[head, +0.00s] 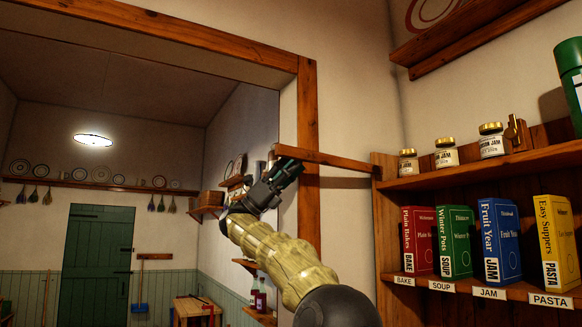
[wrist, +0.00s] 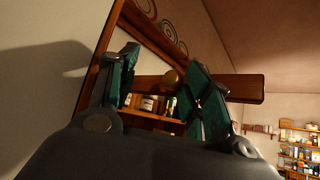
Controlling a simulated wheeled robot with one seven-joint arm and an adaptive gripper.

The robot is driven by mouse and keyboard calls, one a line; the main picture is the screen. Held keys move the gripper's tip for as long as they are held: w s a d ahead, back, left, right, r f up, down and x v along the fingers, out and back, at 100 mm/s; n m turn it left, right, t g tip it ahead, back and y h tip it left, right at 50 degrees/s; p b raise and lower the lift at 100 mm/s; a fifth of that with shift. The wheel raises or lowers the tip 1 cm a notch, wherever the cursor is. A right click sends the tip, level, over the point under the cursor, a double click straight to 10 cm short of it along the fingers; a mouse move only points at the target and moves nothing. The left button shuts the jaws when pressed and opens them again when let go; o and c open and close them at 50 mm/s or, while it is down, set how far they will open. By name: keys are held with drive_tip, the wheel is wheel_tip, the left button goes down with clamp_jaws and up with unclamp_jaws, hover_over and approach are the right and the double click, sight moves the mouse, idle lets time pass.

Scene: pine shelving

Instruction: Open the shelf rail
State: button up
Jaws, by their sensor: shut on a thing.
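The shelf rail (head: 330,159) is a plain wooden bar. In the head view it juts out to the left from the upper left post of the pine shelf (head: 386,225), swung away from the jar shelf's front. My gripper (head: 284,170) is at the rail's far left end, shut on it. The fingers hide part of the rail, and the exact contact is hard to see.
Jam jars (head: 446,153) stand on the upper shelf, with a brass catch (head: 515,131) at their right. A red book (head: 418,240) and other labelled books stand below. A wooden doorway post (head: 307,130) rises close behind the rail. A green bottle (head: 571,80) is far right.

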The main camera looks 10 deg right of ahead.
drive_tip(key=v, duration=0.7)
drive_tip(key=shift+f, duration=0.2)
drive_tip(key=shift+w+a, duration=0.15)
drive_tip(key=shift+w, duration=0.05)
drive_tip(key=shift+s, duration=0.15)
